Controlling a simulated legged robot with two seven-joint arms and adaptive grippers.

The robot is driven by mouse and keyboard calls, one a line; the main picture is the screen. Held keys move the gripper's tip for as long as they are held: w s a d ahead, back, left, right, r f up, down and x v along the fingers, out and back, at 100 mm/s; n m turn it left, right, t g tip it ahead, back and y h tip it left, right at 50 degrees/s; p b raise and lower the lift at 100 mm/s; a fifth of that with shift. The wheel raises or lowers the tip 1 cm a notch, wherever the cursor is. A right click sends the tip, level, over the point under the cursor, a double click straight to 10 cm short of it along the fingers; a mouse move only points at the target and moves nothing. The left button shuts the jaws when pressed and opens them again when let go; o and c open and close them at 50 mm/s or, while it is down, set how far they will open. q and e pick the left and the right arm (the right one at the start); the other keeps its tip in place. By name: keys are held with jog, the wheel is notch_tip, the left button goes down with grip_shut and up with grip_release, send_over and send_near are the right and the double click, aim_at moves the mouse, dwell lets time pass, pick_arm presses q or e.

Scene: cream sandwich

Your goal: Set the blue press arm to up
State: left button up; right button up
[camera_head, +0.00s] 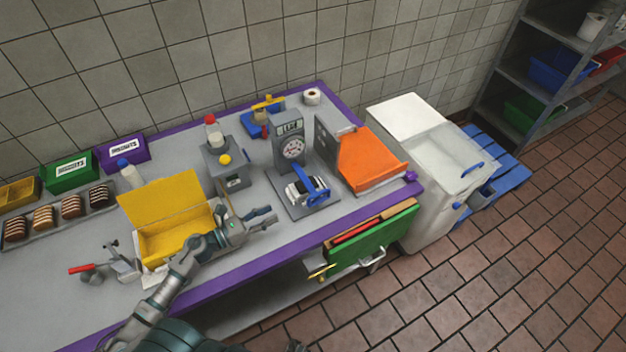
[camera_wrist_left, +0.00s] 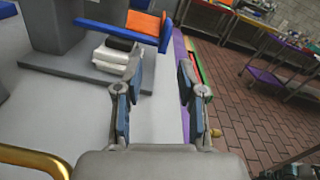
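The arm sits low, just over a white and black stack (camera_head: 297,191) on the press's base plate. The left wrist view shows the blue arm (camera_wrist_left: 125,31) ahead, upper left, with the stack (camera_wrist_left: 112,54) below it. My left gripper (camera_head: 273,215) is left of and in front of the press, apart from the arm. Its fingers (camera_wrist_left: 160,72) are spread, with nothing between them. My right gripper is not in view.
An open yellow box (camera_head: 165,215) stands left of my left gripper. A grey dispenser (camera_head: 225,165) is behind it. An orange-topped slanted unit (camera_head: 370,160) stands right of the press. The purple table edge (camera_head: 280,248) is close in front of the gripper.

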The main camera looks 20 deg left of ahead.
pick_arm(q)
jog(key=shift+w+d+r+m+g, duration=0.1)
jog(key=shift+w+d+m+g, duration=0.2)
jog(key=shift+d+m, duration=0.2)
jog(key=d, duration=0.1)
jog(key=p, duration=0.3)
send_near(326, 191)
jog(key=x, duration=0.4)
jog(key=a+f+x, duration=0.1)
jog(key=x, duration=0.1)
jog(key=shift+w+d, duration=0.25)
jog(key=shift+w, duration=0.4)
jog(key=shift+w+d, duration=0.4)
jog(key=shift+d, duration=0.85)
jog(key=shift+a, duration=0.1)
jog(key=c, duration=0.7)
jog(key=shift+w+a+f, duration=0.1)
jog(key=shift+w+a, duration=0.05)
jog(key=shift+a, duration=0.2)
grip_shut()
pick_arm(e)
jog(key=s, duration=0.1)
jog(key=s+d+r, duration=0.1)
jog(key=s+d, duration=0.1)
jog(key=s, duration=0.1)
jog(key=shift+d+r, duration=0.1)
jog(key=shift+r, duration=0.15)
